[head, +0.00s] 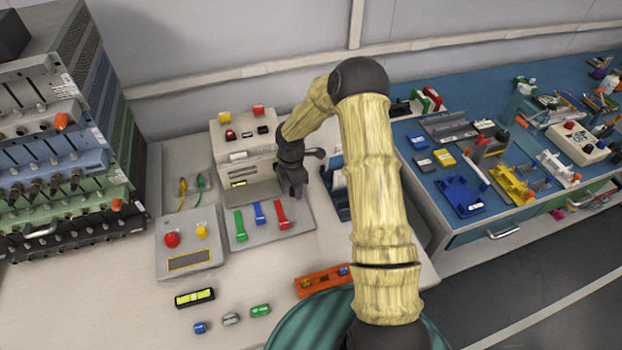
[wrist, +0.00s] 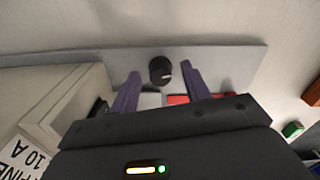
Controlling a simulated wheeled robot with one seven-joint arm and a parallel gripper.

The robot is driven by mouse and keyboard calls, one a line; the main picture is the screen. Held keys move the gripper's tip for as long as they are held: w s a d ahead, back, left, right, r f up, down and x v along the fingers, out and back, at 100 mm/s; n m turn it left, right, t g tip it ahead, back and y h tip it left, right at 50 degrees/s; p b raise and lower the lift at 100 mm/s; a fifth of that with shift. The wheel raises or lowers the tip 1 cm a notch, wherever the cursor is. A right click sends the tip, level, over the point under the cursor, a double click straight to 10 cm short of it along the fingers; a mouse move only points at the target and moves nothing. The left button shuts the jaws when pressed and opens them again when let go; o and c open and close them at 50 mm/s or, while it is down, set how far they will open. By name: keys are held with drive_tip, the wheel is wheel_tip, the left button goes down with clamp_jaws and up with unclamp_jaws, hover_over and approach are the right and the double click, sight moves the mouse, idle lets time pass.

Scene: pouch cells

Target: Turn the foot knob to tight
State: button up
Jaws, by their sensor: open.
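The black round knob (wrist: 161,72) with a white pointer mark stands on the grey base plate (wrist: 225,62) in the wrist view. I take it to be the foot knob. My gripper (wrist: 160,69) is open, with one purple finger on each side of the knob. Gaps show between the fingers and the knob, so it is not clamped. In the head view my gripper (head: 294,190) points down over the right part of the base plate (head: 305,228); the knob cannot be made out there.
Green (head: 241,226), blue (head: 260,212) and red (head: 281,214) handles lie on the plate left of my gripper. A beige device (head: 240,165) stands behind them. A control box (head: 188,250) with a red button is at left. The bench front has several small coloured parts.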

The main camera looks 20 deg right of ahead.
drive_tip(key=n, duration=0.5)
wheel_tip(320, 180, up, 18)
drive_tip(key=s+r+m+t+p, duration=0.1)
drive_tip(key=s+r+m, duration=0.2)
drive_tip(key=s+m, duration=0.6)
drive_tip(key=s+r+m+p, duration=0.2)
drive_tip(key=s+r+m, duration=0.1)
drive_tip(key=s+m, duration=0.7)
drive_tip(key=shift+a+r+m+t, duration=0.3)
drive_tip(key=shift+m+t, duration=0.1)
drive_tip(key=shift+m, duration=0.2)
drive_tip(key=shift+s+p, duration=0.1)
drive_tip(key=shift+p, duration=0.2)
drive_tip(key=s+m, duration=0.3)
drive_tip(key=s+r+m, duration=0.1)
drive_tip(key=m, duration=0.1)
drive_tip(key=shift+s+d+r+t+p, duration=0.1)
drive_tip(key=shift+s+d+t+p, duration=0.15)
drive_tip(key=shift+t+p, duration=0.15)
